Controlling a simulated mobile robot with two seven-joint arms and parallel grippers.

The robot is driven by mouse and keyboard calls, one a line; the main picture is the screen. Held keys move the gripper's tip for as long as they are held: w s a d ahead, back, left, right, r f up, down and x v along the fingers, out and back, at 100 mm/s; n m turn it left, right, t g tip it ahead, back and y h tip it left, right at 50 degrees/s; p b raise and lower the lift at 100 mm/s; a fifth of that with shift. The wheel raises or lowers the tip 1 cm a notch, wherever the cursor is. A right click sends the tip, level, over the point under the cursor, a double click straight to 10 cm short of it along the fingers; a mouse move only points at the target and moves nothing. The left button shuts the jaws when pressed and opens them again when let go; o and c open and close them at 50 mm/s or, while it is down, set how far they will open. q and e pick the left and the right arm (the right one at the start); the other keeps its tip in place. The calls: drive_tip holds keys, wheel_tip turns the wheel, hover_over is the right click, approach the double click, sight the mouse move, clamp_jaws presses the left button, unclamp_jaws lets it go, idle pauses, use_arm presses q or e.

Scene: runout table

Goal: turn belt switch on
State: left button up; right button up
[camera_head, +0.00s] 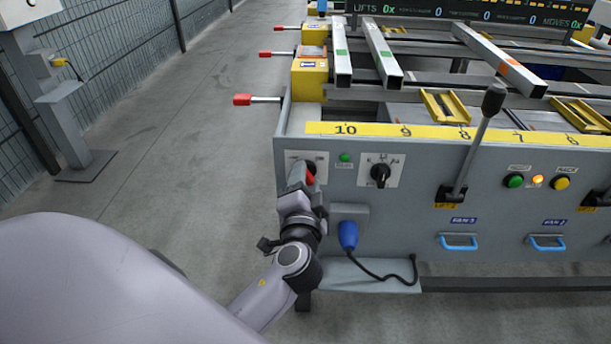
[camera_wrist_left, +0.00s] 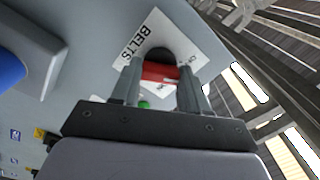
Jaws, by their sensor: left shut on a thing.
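The belt switch is a red handle (camera_wrist_left: 160,73) on a white plate marked "BELTS" (camera_wrist_left: 140,40). In the head view the red handle (camera_head: 310,178) shows just past my gripper, on the left end of the table's grey front panel. My left gripper (camera_head: 302,182) is at the switch, its fingers shut on the red handle. In the wrist view the two fingers (camera_wrist_left: 160,86) stand one on each side of the handle. The fingers and wrist partly hide the plate. My right gripper is in neither view.
Right of the switch are a green lamp (camera_head: 345,157) and a black rotary knob (camera_head: 380,175). A blue plug (camera_head: 348,236) with a black cable sits below. A tall lever (camera_head: 477,140) stands farther right.

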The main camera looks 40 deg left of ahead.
use_arm(q)
drive_tip(key=shift+r+m+p, duration=0.1)
drive_tip(key=shift+m+p, duration=4.55)
drive_tip(key=shift+m, duration=2.85)
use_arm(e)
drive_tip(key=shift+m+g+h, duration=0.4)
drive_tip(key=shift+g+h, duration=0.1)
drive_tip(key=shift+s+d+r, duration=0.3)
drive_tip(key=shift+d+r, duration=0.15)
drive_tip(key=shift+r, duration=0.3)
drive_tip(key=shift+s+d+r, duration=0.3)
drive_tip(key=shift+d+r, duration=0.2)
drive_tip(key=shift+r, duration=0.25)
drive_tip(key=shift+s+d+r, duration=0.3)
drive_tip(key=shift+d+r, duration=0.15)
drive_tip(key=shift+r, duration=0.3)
use_arm(q)
drive_tip(key=o, duration=1.1)
drive_tip(key=shift+c, duration=0.2)
